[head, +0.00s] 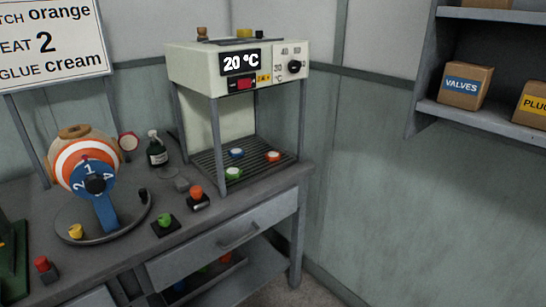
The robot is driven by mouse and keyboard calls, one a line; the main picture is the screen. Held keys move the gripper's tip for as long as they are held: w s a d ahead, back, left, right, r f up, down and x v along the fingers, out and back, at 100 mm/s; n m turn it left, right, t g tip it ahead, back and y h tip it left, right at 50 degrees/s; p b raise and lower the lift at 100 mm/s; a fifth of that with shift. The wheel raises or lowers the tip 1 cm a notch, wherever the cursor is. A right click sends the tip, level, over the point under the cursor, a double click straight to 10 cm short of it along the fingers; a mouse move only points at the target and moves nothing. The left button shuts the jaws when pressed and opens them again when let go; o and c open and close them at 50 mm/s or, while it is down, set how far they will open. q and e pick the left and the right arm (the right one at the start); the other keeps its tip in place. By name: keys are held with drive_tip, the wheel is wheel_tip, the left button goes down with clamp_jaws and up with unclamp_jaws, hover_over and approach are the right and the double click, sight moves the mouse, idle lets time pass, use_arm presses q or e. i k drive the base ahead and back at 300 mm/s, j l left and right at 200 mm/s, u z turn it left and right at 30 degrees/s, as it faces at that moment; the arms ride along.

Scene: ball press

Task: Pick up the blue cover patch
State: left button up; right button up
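A small round blue patch (236,153) with a pale centre lies on the dark slatted rack (243,166) under the white heater box. A green patch (233,173) lies in front of it and an orange-red patch (273,156) to its right, both apart from it. Nothing covers the blue patch in the head view. Neither my left nor my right gripper shows in this view.
The heater box (190,68) reads 20 °C and stands on thin posts around the rack. A dark bottle (156,152), several coloured knobs and a striped ball on a blue stand (105,213) occupy the bench to the left.

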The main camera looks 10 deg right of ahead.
sight(237, 152)
drive_tip(key=u, duration=2.1)
drive_tip(key=z, duration=2)
drive_tip(key=i+l+u, duration=0.35)
drive_tip(key=i+l, duration=0.6)
